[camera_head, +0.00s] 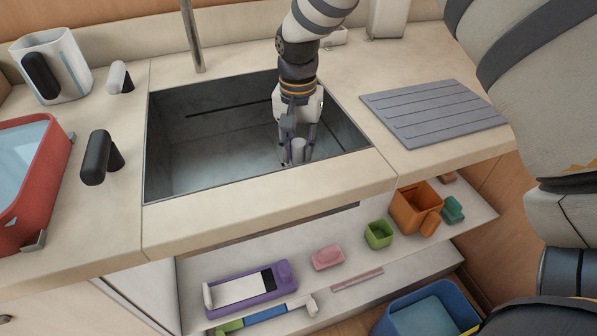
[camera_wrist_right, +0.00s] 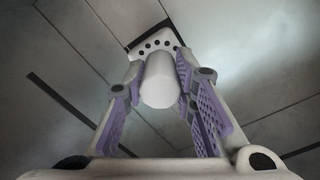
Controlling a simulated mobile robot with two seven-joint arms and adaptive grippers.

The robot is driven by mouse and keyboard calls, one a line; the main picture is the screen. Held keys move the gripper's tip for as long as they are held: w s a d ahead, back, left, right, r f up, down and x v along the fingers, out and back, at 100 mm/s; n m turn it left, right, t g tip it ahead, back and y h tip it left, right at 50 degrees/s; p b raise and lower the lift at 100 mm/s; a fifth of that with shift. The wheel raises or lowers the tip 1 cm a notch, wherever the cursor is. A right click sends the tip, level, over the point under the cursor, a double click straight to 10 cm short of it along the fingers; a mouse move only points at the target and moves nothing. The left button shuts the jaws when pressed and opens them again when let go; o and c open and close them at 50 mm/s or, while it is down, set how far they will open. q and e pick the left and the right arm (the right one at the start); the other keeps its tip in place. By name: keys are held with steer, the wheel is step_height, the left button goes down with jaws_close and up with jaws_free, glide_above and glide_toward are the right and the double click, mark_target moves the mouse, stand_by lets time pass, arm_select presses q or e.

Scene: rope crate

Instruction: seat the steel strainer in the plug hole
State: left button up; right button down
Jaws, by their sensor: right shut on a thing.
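The steel strainer shows as a pale grey cylindrical knob (camera_head: 298,150) low in the sink (camera_head: 264,214), in the head view. My right gripper (camera_head: 298,146) points down into the sink and is shut on this knob. In the right wrist view the knob (camera_wrist_right: 160,80) stands between the purple-padded fingers. Behind it is a pale edge with several dark holes, which looks like the strainer's perforated part. The plug hole cannot be made out; the gripper and strainer cover that area. I cannot tell whether the strainer touches the sink floor. My left gripper is not in view.
The sink walls stand close around my right gripper. A tap pipe (camera_head: 192,35) rises behind the sink. A grey ridged mat (camera_head: 433,112) lies on the right counter. A red tub (camera_head: 50,185) and a black holder (camera_head: 101,158) stand left.

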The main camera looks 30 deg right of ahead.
mark_target(298, 143)
steer(key=shift+f, duration=0.9)
stand_by(0.6)
steer(key=c, duration=1.2)
jaws_free()
steer(key=shift+c, duration=0.2)
step_height(298, 143, up, 12)
steer(key=shift+a+r, duration=0.1)
